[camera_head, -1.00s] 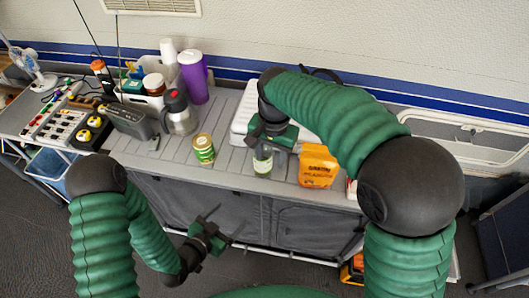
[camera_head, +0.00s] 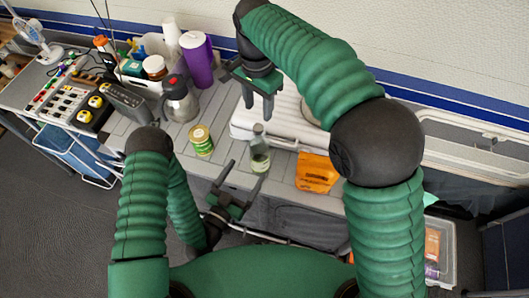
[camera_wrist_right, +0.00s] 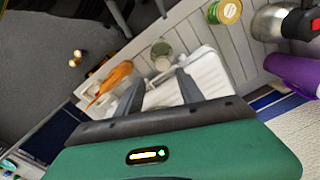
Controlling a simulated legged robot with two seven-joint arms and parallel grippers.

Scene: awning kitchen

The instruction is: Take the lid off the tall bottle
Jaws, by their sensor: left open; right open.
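The tall bottle (camera_head: 260,160) is clear glass with a green lower part and a narrow neck. It stands upright near the front edge of the counter. The right wrist view shows it from above (camera_wrist_right: 161,52). Whether a lid sits on its neck is too small to tell. My right gripper (camera_head: 258,113) is open, with nothing visible between its fingers, above and behind the bottle over the white case; its fingers also show in the right wrist view (camera_wrist_right: 159,91). My left gripper (camera_head: 243,180) is open and empty, low in front of the counter, just left of the bottle.
The white case (camera_head: 285,128) lies behind. A steel jug (camera_head: 178,102) and purple tumbler (camera_head: 198,65) stand at the back left. Bare counter lies between can and bottle.

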